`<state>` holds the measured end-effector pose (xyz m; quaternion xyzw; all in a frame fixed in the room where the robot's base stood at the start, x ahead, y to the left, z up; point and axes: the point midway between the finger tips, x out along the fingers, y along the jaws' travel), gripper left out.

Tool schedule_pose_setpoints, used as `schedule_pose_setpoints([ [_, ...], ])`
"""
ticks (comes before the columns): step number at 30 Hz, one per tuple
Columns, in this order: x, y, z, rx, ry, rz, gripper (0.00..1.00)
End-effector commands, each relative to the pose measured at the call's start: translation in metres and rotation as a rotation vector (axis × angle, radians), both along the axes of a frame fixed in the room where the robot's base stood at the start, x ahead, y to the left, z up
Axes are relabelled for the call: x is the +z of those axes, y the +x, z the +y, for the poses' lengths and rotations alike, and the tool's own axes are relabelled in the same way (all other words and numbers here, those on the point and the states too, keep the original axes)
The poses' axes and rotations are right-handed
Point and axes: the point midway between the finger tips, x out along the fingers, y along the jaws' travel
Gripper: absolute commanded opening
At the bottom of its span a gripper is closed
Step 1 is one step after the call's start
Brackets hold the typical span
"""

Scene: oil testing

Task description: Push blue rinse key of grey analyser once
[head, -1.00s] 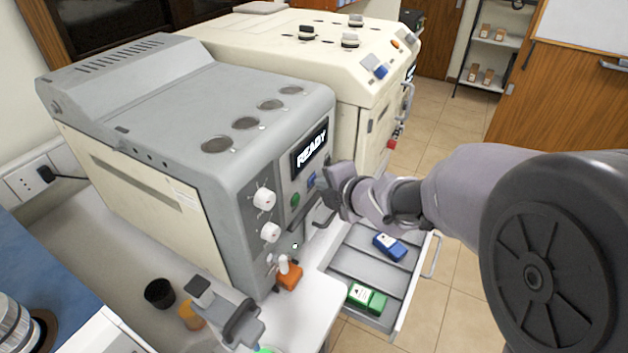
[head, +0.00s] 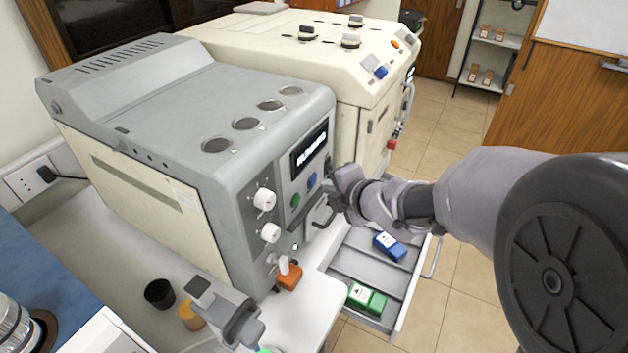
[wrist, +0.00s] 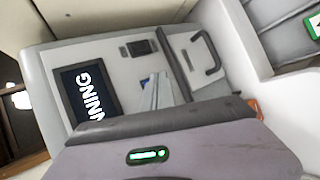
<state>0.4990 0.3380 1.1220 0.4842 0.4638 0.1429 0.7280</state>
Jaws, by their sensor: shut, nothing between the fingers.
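The grey analyser (head: 235,150) stands on the bench at the left, and its front panel faces right. Its display (head: 309,150) is lit; the wrist view shows the letters "NNING" on the display (wrist: 86,92). The blue key (head: 311,181) sits below the display, with a green key (head: 295,200) to its left. My gripper (head: 329,186) is shut and empty, just right of the blue key, with a small gap seeming to show between them. In the wrist view my fingertips (wrist: 154,93) point at the panel and partly hide the blue key.
A cream analyser (head: 330,45) stands behind the grey one. An open drawer (head: 372,262) with blue and green boxes lies below my arm. White knobs (head: 265,199) and an orange-based valve (head: 289,275) stick out from the grey panel. Floor is clear at the right.

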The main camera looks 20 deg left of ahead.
Motion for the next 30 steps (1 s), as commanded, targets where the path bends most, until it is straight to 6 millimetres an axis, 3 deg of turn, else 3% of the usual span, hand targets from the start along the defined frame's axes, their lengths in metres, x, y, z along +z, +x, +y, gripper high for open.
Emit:
schedule_pose_setpoints([
  [5,0.0,0.0,-0.005,-0.001,0.0,0.0,0.0],
  [18,0.001,-0.003,-0.047,-0.002,0.0,0.0,0.0],
  [30,0.0,-0.004,-0.05,0.0,0.0,0.0,0.0],
])
